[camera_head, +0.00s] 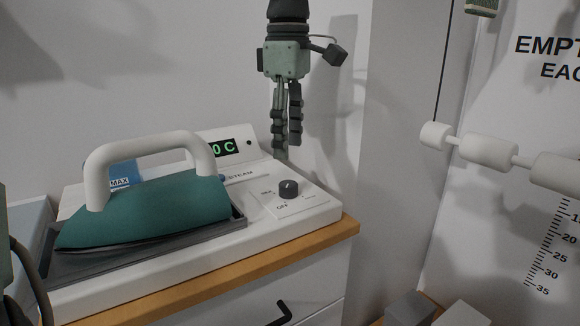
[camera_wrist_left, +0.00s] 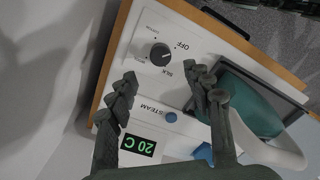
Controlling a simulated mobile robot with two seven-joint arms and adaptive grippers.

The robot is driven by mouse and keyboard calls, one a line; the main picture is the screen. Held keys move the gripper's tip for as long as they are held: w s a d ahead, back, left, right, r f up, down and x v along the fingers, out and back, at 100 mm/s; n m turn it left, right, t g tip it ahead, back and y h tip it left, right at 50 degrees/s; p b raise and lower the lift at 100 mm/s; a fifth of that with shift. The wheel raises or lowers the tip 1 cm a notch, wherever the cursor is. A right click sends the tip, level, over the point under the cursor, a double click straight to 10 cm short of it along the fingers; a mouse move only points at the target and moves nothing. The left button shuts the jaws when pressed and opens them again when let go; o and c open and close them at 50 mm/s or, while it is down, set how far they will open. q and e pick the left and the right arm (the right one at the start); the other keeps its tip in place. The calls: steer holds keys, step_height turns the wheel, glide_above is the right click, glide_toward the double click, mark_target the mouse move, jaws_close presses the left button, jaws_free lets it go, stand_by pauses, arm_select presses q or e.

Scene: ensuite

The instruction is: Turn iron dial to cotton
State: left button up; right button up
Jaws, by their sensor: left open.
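The dark round dial (camera_head: 288,189) sits on the right end of the white iron station (camera_head: 190,250). OFF and SILK are printed around it, with a small label on the far side. The dial (camera_wrist_left: 160,54) also shows in the left wrist view, with a pale pointer mark; its exact setting is hard to read. A teal iron (camera_head: 150,214) with a white handle rests on the station. My right gripper is not visible.
The station's green display (camera_wrist_left: 137,145) reads 20 C. It stands on a white cabinet with a wooden top (camera_head: 230,286) and dark handle (camera_head: 280,313). A wall is close behind my gripper. White rollers (camera_head: 487,150) are at right. The space above the dial is clear.

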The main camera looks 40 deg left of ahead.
mark_target(288, 184)
arm_select(q)
step_height(288, 184, down, 8)
steer(key=shift+r, duration=0.15)
steer(key=c, duration=1.2)
steer(key=shift+o, duration=0.2)
